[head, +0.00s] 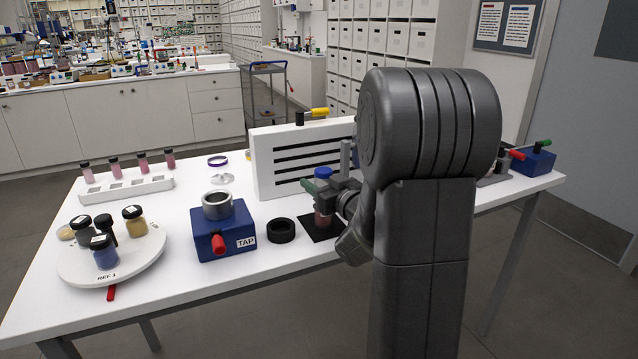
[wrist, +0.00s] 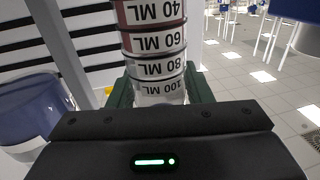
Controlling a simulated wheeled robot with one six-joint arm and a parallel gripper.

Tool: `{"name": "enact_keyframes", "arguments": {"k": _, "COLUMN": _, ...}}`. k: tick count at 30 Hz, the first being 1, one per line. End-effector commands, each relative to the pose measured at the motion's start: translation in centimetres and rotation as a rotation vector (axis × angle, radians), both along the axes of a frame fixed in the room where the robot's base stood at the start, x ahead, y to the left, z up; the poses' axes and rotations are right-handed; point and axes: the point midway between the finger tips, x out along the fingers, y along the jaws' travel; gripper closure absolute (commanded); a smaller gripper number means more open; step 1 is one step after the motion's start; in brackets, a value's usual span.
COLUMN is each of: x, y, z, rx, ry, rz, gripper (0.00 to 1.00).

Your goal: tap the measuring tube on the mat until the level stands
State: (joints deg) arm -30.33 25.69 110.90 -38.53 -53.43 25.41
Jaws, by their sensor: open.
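The measuring tube (head: 323,219) has a blue cap and reddish contents. It stands upright on the small black mat (head: 312,232) near the table's front edge. In the wrist view the tube (wrist: 152,44) shows bands marked 40 to 100 ML, with dark red at the 40 and 60 bands. My gripper (head: 322,189) is at the tube's upper part, just below the cap. Its green fingers (wrist: 159,90) are open, one on each side of the tube. Whether either touches it is unclear. My arm hides the table to the right of the mat.
A black ring (head: 282,231) and the blue TAP block (head: 224,236) stand left of the mat. A white slotted panel (head: 265,172) stands close behind. Farther left are a round REF 1 tray (head: 75,270) with jars and a vial rack (head: 127,189). A blue block (head: 534,161) sits far right.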

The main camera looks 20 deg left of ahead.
Motion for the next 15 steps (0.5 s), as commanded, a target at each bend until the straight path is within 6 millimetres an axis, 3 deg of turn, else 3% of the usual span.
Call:
{"name": "enact_keyframes", "arguments": {"k": 2, "x": 0.0, "y": 0.0, "z": -0.75, "rx": 0.0, "ry": 0.0, "rz": 0.0, "gripper": 0.55}}
{"name": "enact_keyframes", "arguments": {"k": 8, "x": 0.0, "y": 0.0, "z": -0.54, "rx": 0.0, "ry": 0.0, "rz": 0.0, "gripper": 0.55}}
{"name": "enact_keyframes", "arguments": {"k": 13, "x": 0.0, "y": 0.0, "z": -0.54, "rx": 0.0, "ry": 0.0, "rz": 0.0, "gripper": 0.88}}
{"name": "enact_keyframes", "arguments": {"k": 15, "x": 0.0, "y": 0.0, "z": -0.5, "rx": 0.0, "ry": 0.0, "rz": 0.0, "gripper": 0.91}}
